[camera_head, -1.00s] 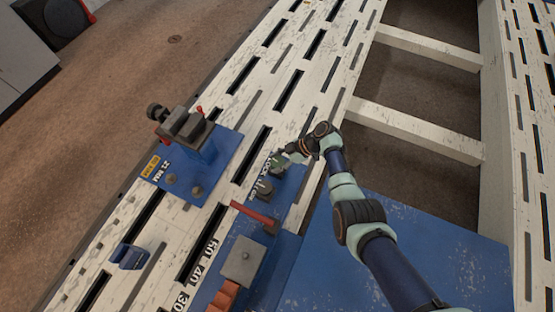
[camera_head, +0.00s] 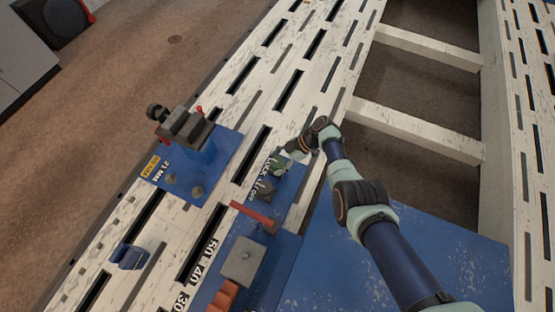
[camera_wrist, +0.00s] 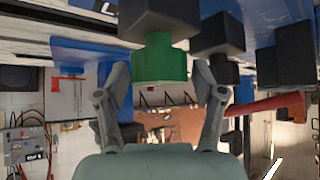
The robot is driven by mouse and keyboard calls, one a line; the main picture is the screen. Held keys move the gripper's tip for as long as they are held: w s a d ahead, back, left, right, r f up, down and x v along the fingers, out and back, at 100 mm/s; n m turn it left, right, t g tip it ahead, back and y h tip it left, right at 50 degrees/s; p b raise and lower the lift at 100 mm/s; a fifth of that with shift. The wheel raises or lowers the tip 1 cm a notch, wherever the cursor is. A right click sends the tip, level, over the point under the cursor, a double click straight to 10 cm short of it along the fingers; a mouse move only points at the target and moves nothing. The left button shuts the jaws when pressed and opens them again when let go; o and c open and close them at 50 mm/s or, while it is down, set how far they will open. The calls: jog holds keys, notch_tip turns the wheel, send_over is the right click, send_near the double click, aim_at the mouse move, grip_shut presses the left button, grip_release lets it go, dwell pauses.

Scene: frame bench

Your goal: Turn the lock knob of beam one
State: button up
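A green knob (camera_wrist: 160,62) with a dark block above it fills the upper middle of the wrist view. In the head view, the green lock knob (camera_head: 276,164) is by the LOCK lettering on the blue beam fixture (camera_head: 290,186), partly hidden by my gripper. My gripper (camera_wrist: 160,78) has its two fingers spread, one on each side of the green knob, with a narrow gap visible on both sides. In the head view my gripper (camera_head: 286,158) is small, and its fingers are hard to make out.
A dark square knob (camera_head: 265,187) stands close to the green one. A red lever (camera_head: 254,216) is near; it also shows in the wrist view (camera_wrist: 266,104). A blue clamp station (camera_head: 205,152) stands to the left on the slotted white frame (camera_head: 315,72).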

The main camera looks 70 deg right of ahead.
dwell(0.3)
jog(key=v, duration=1.2)
jog(key=shift+d, duration=0.1)
